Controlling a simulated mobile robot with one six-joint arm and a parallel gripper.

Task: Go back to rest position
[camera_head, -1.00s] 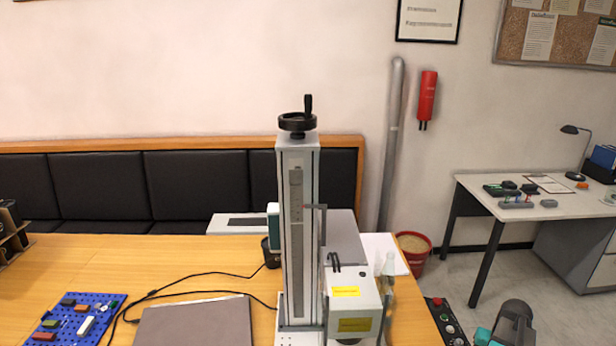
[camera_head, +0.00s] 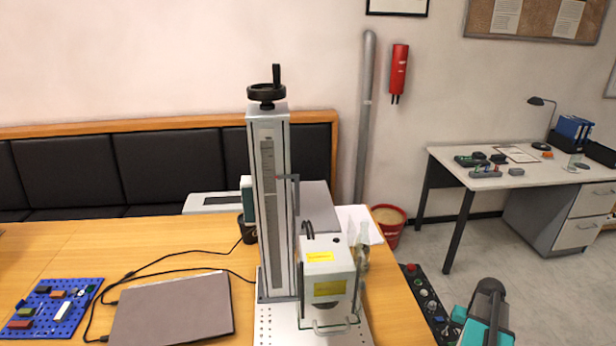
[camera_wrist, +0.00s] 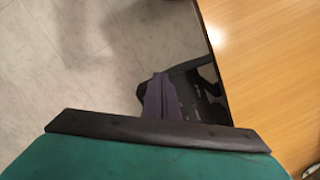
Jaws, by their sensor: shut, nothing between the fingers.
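My gripper (camera_wrist: 160,76) shows in the wrist view as two dark, slim fingers close together past the teal and black edge of my wrist. It is shut and empty. It hangs over the pale floor beside the edge of a wooden table (camera_wrist: 270,75), touching nothing that I can see. In the head view, a teal and dark grey part of my arm stands at the bottom right; the fingers cannot be made out there. The laser marker (camera_head: 268,215), with its tall column, black handwheel and white head, stands upright on the table.
A grey laptop-like slab (camera_head: 172,310) and a blue board with small parts (camera_head: 45,318) lie on the table at left. A button panel (camera_head: 428,305) is right of the marker. A white desk (camera_head: 500,180) stands back right. Open floor lies between.

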